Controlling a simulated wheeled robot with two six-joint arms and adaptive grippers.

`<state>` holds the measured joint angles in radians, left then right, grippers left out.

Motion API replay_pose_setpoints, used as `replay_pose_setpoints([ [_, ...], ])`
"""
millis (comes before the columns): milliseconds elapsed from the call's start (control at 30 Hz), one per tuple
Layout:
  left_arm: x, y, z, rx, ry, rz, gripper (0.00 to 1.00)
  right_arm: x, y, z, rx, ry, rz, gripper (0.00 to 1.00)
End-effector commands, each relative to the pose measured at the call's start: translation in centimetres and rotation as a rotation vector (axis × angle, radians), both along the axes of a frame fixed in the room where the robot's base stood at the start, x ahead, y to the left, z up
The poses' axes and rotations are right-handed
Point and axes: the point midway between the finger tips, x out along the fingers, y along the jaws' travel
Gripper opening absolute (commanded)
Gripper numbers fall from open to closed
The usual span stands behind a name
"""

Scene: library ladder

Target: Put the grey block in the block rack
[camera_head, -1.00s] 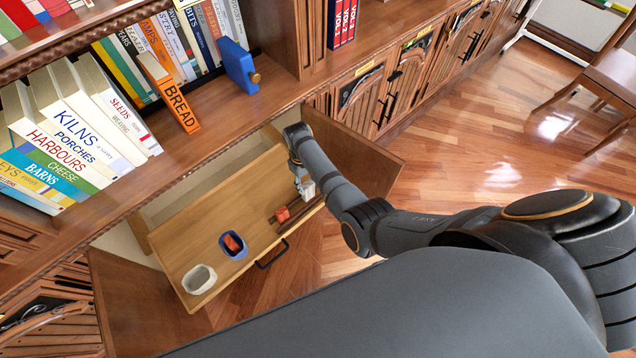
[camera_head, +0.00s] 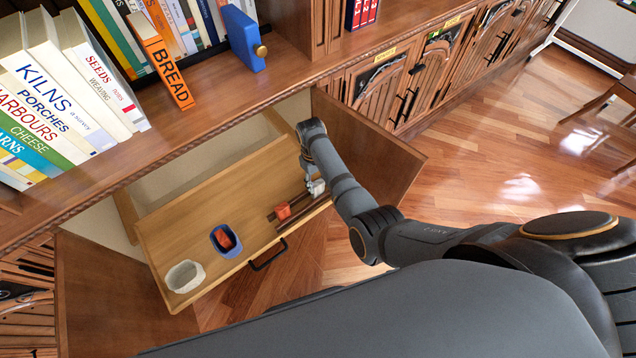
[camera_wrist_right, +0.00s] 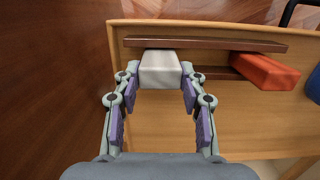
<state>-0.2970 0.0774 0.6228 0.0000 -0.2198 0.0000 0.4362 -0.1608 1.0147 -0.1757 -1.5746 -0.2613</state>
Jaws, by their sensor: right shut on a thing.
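The grey block (camera_wrist_right: 160,67) is pale and sits between the fingers of my right gripper (camera_wrist_right: 160,82), which is shut on it. In the head view the right gripper (camera_head: 316,187) is at the right end of the block rack (camera_head: 277,216), two dark parallel rails on a wooden board. In the wrist view the block lines up with the gap beside the front rail (camera_wrist_right: 205,44) and hides part of the other rail. I cannot tell whether it rests in the rack or hangs just above. An orange block (camera_wrist_right: 265,71) sits in the rack beside it. My left gripper is out of view.
The board is a pulled-out drawer or shelf (camera_head: 190,215) between two open cabinet doors (camera_head: 365,150). A blue container (camera_head: 228,252) with an orange-red thing inside and an empty white bowl (camera_head: 185,276) stand at its left. Bookshelves rise behind.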

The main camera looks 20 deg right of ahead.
Motion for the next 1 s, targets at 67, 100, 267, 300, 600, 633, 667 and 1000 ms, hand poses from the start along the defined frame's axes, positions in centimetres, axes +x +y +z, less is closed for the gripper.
replay_pose_setpoints([
  [67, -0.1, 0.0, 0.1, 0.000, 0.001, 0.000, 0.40, 0.0, 0.0, 0.0, 0.000, 0.000, 0.000, 0.05],
  [100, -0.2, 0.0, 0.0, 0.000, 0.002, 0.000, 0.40, 0.0, 0.0, -0.1, 0.000, 0.000, 0.000, 0.05],
  [267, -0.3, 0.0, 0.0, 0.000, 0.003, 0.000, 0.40, 0.0, 0.0, -0.2, 0.000, -0.001, 0.000, 0.54],
  [300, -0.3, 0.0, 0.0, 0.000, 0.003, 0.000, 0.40, 0.0, 0.0, -0.2, 0.000, -0.001, 0.000, 0.59],
  [600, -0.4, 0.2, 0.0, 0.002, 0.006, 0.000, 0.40, 0.0, 0.0, -0.2, 0.000, 0.000, 0.000, 0.64],
  [633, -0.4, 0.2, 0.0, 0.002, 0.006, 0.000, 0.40, 0.0, 0.0, -0.1, 0.000, 0.000, 0.000, 0.64],
  [667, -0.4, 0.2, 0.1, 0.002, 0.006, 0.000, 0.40, 0.0, 0.0, 0.0, 0.000, 0.000, 0.000, 0.64],
  [1000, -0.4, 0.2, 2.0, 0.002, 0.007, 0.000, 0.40, 0.9, 0.3, 7.1, 0.001, -0.005, -0.001, 0.64],
])
